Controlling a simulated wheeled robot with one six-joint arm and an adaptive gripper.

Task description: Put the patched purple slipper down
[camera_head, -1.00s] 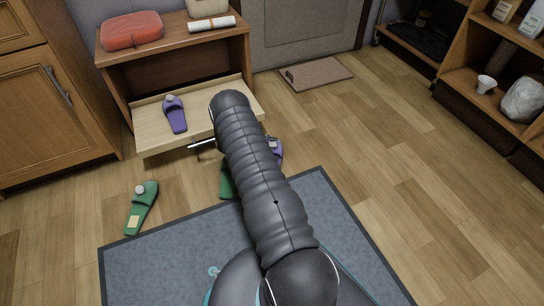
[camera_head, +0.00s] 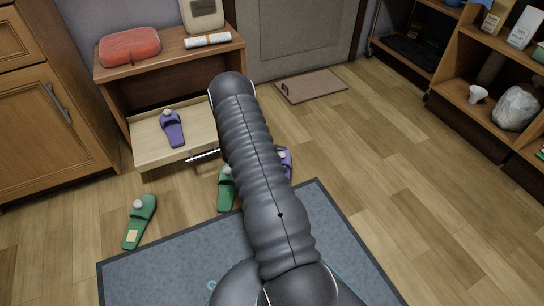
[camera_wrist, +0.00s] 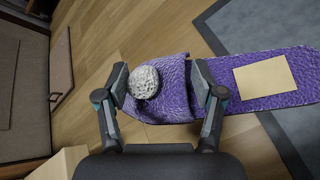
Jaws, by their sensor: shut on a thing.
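The patched purple slipper (camera_wrist: 218,88) has a white pompom (camera_wrist: 144,82) on its strap and a beige patch (camera_wrist: 264,77) on its sole. My gripper (camera_wrist: 163,88) is shut on its strap end, one finger on each side of the strap. In the head view, part of this slipper (camera_head: 286,157) shows past the right side of my arm, near the mat's far edge; my arm hides the gripper. I cannot tell how high the slipper is above the floor. A second purple slipper (camera_head: 172,130) lies in the open drawer (camera_head: 146,151).
One green slipper with a patch (camera_head: 139,222) lies on the floor at the left. Another green slipper (camera_head: 226,189) is just left of my arm. A blue-grey mat (camera_head: 150,279) lies in front. Wooden floor (camera_head: 400,180) to the right is clear, before a shelf (camera_head: 470,115).

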